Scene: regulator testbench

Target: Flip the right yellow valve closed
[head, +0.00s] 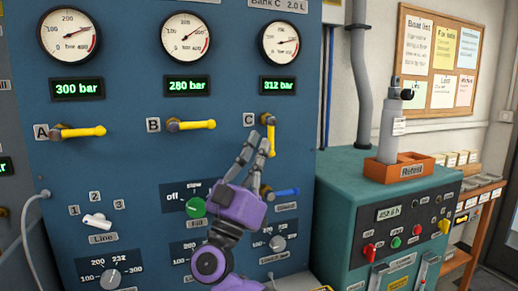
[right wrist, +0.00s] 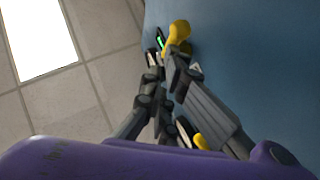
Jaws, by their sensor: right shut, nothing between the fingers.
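The right yellow valve, marked C (head: 271,137), is on the blue panel below the 312 bar display. Its handle points straight down from the pivot. My right gripper (head: 260,138), with a purple body and grey fingers, is in front of the panel, its fingertips just left of this handle. The fingers are shut with nothing between them. In the right wrist view, the gripper fingers (right wrist: 168,62) lie beside the blue panel. A yellow knob-ended part (right wrist: 179,36) shows at their tips, and a smaller yellow piece (right wrist: 200,142) shows near the finger base; I cannot tell contact. My left gripper is not in view.
Yellow valves A (head: 82,132) and B (head: 195,125) have handles pointing right. A teal cabinet (head: 335,230) with an orange tray (head: 424,163) stands right of the panel.

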